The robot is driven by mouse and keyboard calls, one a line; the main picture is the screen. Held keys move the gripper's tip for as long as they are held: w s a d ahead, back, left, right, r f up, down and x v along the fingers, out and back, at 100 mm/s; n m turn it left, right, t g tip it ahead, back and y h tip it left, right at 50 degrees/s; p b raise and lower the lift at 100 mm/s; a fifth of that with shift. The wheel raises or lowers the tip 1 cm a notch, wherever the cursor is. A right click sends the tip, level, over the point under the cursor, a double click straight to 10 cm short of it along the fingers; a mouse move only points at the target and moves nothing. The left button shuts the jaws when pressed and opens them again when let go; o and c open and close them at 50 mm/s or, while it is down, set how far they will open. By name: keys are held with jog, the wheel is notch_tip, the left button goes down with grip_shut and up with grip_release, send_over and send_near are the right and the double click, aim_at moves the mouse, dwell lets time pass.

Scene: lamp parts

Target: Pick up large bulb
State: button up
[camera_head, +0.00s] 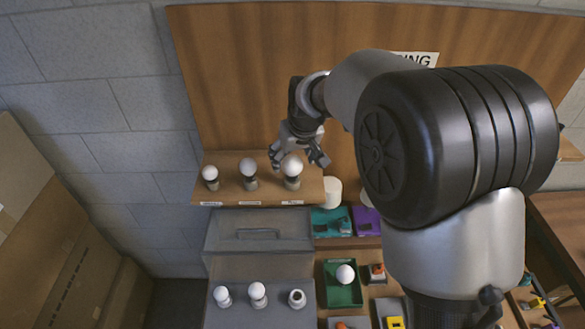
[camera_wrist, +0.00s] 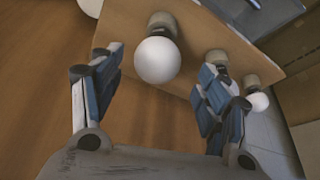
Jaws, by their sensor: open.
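The large bulb (camera_head: 292,166) is white and round and stands upright in a grey holder at the right end of a wooden shelf. My gripper (camera_head: 298,156) is at this bulb, with its fingers spread to either side. In the wrist view the large bulb (camera_wrist: 157,60) shows between the two open fingers (camera_wrist: 160,72), near their tips. I cannot tell whether either finger touches it. A medium bulb (camera_head: 249,167) and a small bulb (camera_head: 210,173) stand to its left on the shelf. In the wrist view the right finger partly hides the medium bulb.
The labelled wooden shelf (camera_head: 230,161) is fixed to a wooden panel. A white cylinder (camera_head: 333,190) is right of the shelf. Below are a grey box (camera_head: 258,232), two bulbs and a holder without a bulb (camera_head: 297,298), and a green tray (camera_head: 334,297) with a bulb.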

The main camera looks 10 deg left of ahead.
aim_at(293, 160)
jog(key=x, duration=0.5)
jog(key=shift+w, duration=0.25)
jog(key=shift+s+r, duration=0.1)
jog(key=shift+c, duration=0.3)
jog(key=c, duration=1)
